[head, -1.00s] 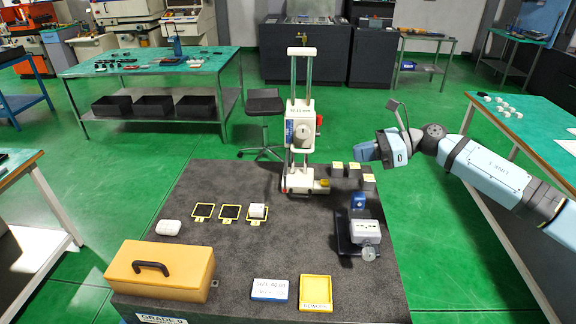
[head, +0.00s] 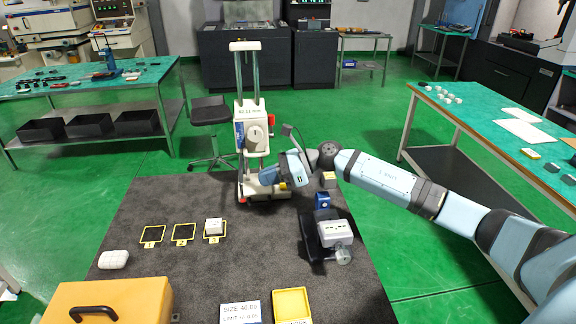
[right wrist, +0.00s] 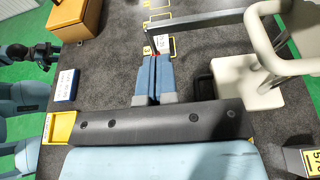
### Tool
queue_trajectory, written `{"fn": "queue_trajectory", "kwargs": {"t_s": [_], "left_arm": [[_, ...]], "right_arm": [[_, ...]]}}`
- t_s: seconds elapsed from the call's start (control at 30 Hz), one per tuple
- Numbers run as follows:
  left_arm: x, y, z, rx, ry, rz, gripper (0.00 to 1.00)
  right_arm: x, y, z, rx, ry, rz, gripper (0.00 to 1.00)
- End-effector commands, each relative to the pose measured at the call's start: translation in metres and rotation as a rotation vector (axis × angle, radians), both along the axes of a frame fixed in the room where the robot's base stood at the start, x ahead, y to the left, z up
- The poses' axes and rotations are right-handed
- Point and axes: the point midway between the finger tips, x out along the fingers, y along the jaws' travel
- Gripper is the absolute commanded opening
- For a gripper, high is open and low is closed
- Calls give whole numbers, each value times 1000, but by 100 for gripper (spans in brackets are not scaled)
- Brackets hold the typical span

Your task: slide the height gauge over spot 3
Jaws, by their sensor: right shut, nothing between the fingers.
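The height gauge (head: 254,132) stands upright at the back of the dark stone plate, with a white body, two metal columns and a pale base. Part of its pale frame (right wrist: 245,80) shows in the right wrist view. Three yellow-framed spots lie in a row to its left and nearer me. The third, spot 3 (head: 206,238), has a small white block (head: 214,226) on it. My right gripper (head: 268,179) is in front of the gauge's base in the head view. Its blue fingers (right wrist: 153,78) are shut and empty. I cannot tell whether they touch the gauge.
A blue item (head: 322,201) and a white device on a dark stand (head: 334,233) are on the plate's right. An orange case (head: 110,303), a white sign (head: 240,312) and a yellow tray (head: 291,305) are in front. The plate's middle is clear.

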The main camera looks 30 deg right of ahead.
Motion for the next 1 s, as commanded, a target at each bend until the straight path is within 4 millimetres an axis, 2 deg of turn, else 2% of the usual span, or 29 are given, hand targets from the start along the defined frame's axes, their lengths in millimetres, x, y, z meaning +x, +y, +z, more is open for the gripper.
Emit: {"fn": "queue_trajectory", "kwargs": {"t_s": [0.1,0.23,0.73,1.0], "left_arm": [[0,1,9,1,0,1,43],[1,1,14,-1,-4,1,43],[2,0,16,-2,-10,0,43],[1,-1,6,-3,-9,-2,43]], "right_arm": [[8,17,4,2,-2,0,0],[14,27,2,0,-2,-1,0],[18,36,0,2,-1,0,0],[43,88,0,3,-3,2,0]]}}
